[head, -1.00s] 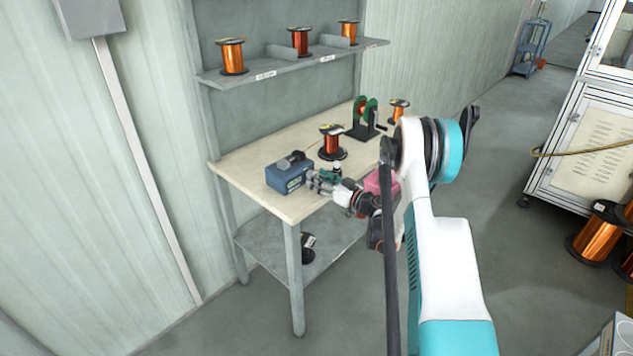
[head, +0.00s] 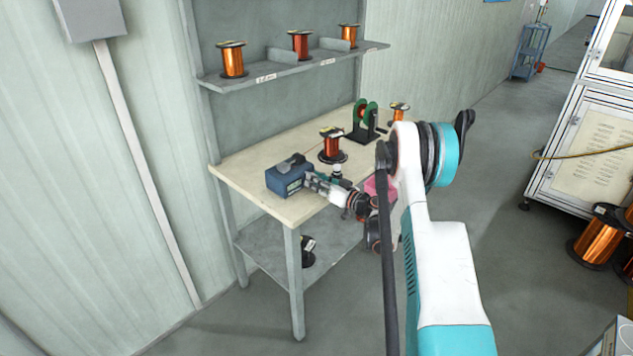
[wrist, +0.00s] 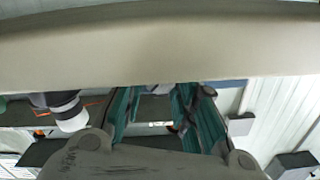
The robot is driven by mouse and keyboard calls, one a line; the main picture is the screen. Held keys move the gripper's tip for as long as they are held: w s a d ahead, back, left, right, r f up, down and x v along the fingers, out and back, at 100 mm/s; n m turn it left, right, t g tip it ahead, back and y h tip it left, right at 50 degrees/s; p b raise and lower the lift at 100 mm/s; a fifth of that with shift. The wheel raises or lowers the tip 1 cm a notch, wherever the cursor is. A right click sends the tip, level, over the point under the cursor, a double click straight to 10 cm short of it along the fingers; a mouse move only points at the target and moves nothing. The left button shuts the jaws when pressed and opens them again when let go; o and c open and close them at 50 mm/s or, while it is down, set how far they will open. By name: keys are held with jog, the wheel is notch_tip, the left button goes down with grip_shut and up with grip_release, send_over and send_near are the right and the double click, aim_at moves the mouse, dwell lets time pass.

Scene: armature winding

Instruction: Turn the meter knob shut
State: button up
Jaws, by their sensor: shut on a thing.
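The meter (head: 284,183) is a blue box with a dark handle on top, near the front left of the workbench. A pale display shows on its front face. My gripper (head: 309,181) is at the right part of that face, its fingers shut on the knob. The fingers hide the knob in the head view.
The workbench (head: 240,174) also holds a copper wire spool (head: 331,146), a green winder with a crank (head: 364,122) and a pink object (head: 378,187) beside my wrist. A small white-topped item (head: 337,170) stands close behind my gripper. Bare tabletop lies behind the meter.

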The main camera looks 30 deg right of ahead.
jog(key=shift+m, duration=0.3)
jog(key=o, duration=1.1)
jog(key=shift+s, duration=0.1)
jog(key=v, duration=1.2)
